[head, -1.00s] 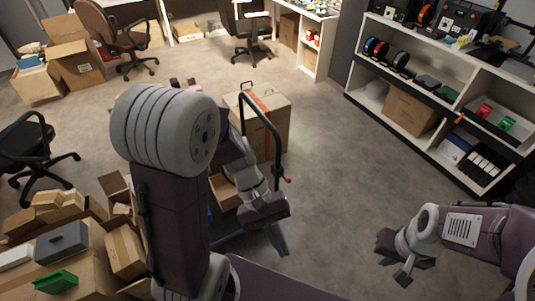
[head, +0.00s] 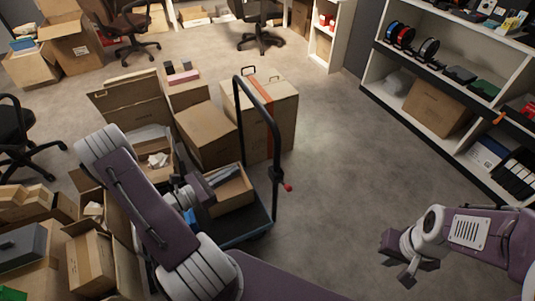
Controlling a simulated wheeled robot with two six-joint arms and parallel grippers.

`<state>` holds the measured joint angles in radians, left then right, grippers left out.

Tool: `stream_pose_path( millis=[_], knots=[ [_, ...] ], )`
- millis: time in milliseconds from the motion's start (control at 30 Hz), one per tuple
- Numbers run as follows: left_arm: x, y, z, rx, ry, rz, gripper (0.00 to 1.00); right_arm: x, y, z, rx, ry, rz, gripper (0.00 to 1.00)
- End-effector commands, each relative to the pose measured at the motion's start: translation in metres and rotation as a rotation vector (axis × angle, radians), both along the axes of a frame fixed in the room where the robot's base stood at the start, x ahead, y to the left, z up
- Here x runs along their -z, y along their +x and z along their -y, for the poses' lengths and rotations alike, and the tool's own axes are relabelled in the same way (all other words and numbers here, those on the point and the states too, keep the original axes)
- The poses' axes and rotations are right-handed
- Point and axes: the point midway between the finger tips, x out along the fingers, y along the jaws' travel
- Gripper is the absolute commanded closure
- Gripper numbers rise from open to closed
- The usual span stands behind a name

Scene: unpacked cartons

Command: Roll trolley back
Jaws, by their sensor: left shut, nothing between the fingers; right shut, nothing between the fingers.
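The trolley stands in the middle of the head view, with a dark flat deck (head: 250,226) and a tall black tube handle (head: 275,150) with a red knob low on its right post. A small open carton (head: 236,192) sits on the deck. My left forearm hides the deck's left part. My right gripper (head: 403,268) is shut and empty over the floor, well to the right of the trolley.
A tall carton with an orange stripe (head: 285,115) stands just behind the handle. Open cartons (head: 205,133) crowd the left and back. Shelves (head: 375,95) line the right. Bare floor (head: 335,170) lies between the trolley and the shelves.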

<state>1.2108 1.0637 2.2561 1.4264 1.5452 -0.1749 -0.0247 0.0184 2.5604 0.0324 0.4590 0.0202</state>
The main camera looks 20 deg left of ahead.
Motion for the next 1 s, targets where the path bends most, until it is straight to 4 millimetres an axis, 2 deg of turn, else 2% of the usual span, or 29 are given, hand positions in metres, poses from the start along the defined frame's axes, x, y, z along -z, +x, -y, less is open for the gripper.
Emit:
stream_pose_path(
  millis=[267, 800, 1000],
  knots=[
    [0.000, 0.008, 0.006, 0.007, 0.001, 0.000, 1.00, 0.001, 0.000, 0.000, 0.000, 0.000, 0.000, 1.00],
    [0.001, 0.102, 0.060, 0.009, 0.003, 0.001, 1.00, 0.014, 0.000, 0.000, 0.000, 0.000, 0.000, 1.00],
    [0.000, 0.120, 0.068, 0.005, 0.002, 0.000, 1.00, 0.016, 0.000, 0.000, 0.000, 0.000, 0.000, 1.00]
  ],
)
